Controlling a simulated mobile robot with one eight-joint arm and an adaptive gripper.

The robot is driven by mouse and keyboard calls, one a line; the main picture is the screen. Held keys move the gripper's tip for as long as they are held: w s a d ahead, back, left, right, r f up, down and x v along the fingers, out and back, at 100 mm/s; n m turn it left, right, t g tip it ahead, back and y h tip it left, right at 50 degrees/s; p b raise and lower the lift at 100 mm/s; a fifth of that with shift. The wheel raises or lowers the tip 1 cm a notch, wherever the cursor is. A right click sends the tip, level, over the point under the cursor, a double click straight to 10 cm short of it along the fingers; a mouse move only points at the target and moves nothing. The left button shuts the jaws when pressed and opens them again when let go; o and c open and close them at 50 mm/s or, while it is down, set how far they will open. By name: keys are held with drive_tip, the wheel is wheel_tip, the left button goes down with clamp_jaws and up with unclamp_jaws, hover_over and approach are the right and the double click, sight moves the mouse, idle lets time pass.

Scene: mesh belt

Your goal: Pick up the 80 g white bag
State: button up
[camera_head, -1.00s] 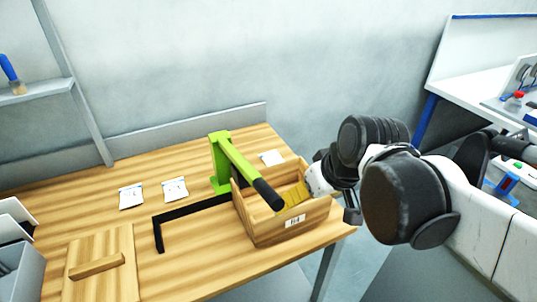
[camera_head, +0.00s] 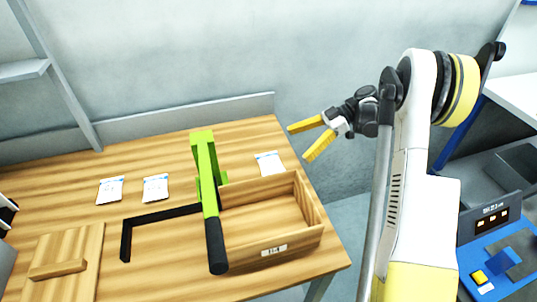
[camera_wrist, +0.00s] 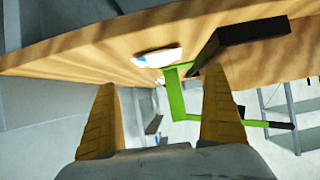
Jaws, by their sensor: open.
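Three small white bags lie flat on the wooden table: one (camera_head: 110,190) at the left, one (camera_head: 155,188) beside it, and one (camera_head: 270,164) at the right behind the wooden box. Their print is too small to read, so I cannot tell which is 80 g. My gripper (camera_head: 299,144) is open and empty, with yellow fingers pointing left, above and to the right of the right bag in the picture. In the wrist view, the table's edge and a white bag (camera_wrist: 158,58) show ahead of the open fingers.
A green press with a black handle (camera_head: 208,180) stands just left of the right bag. An open, empty wooden box (camera_head: 270,250) with a label stands in front of it. A black angled bar (camera_head: 160,217) and a wooden board (camera_head: 68,265) lie left. A grey wall rises behind.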

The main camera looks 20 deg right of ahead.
sight(274, 159)
drive_tip(key=shift+w+d+f, duration=0.1)
drive_tip(key=shift+f, duration=0.2)
drive_tip(key=shift+a+f+n, duration=0.2)
drive_tip(key=shift+a+n, duration=0.1)
drive_tip(key=shift+a, duration=0.05)
drive_tip(key=b+x, duration=0.1)
drive_tip(key=x, duration=0.3)
drive_tip(key=shift+a, duration=0.1)
drive_tip(key=b+x, duration=0.2)
drive_tip(key=x, duration=0.3)
drive_tip(key=shift+b, duration=0.35)
drive_tip(key=shift+a+f, duration=0.1)
drive_tip(key=shift+a, duration=0.3)
drive_tip(key=c, duration=1.2)
